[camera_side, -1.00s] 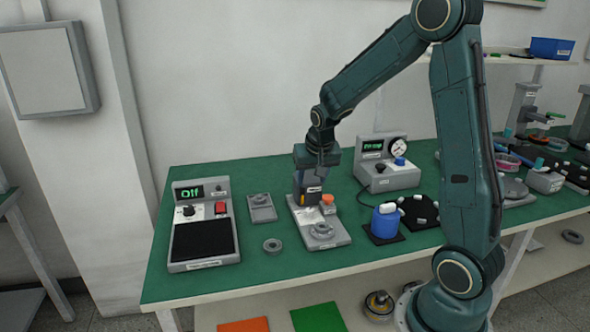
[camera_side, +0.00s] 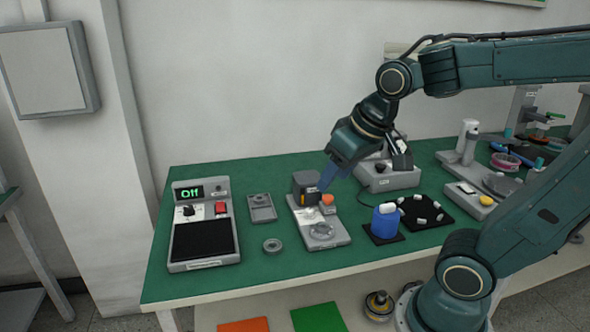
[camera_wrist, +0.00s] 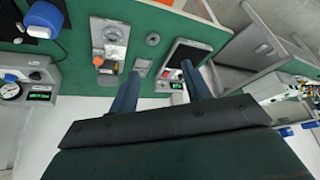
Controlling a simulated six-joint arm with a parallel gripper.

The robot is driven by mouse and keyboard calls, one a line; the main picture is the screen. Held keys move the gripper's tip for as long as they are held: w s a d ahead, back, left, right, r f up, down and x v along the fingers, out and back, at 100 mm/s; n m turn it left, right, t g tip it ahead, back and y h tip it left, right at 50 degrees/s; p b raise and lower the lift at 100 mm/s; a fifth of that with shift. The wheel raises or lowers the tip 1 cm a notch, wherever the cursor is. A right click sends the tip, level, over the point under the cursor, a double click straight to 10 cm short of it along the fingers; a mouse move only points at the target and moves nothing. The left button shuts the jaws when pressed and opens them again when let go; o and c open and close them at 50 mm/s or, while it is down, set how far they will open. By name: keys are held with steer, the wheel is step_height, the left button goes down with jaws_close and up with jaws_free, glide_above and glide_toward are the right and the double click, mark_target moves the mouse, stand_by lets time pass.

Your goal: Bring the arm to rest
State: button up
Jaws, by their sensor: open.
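My gripper (camera_side: 368,165) is raised above the green bench, its body tilted and its fingers spread to either side. In the wrist view my gripper (camera_wrist: 160,88) shows two blue-grey fingers apart with nothing between them. Below and left of it in the side view stands a grey fixture (camera_side: 320,232) with a dark block (camera_side: 305,187), an orange knob (camera_side: 328,200) and a round ring on its front. The gripper appears clear of the fixture, though one finger overlaps the dark block in the picture.
A small grey plate (camera_side: 262,208) and a loose ring (camera_side: 272,245) lie beside the fixture. A gauge box (camera_side: 390,181) is behind the gripper. A blue container (camera_side: 385,222) and dark mat (camera_side: 432,222) are at the right.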

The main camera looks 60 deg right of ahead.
steer(key=s+a+n+y, duration=0.1)
steer(key=s+a+n, duration=0.1)
steer(key=s, duration=0.4)
steer(key=shift+s+a+r, duration=0.2)
steer(key=shift+s+a, duration=0.05)
steer(key=shift+a, duration=0.4)
stand_by(0.3)
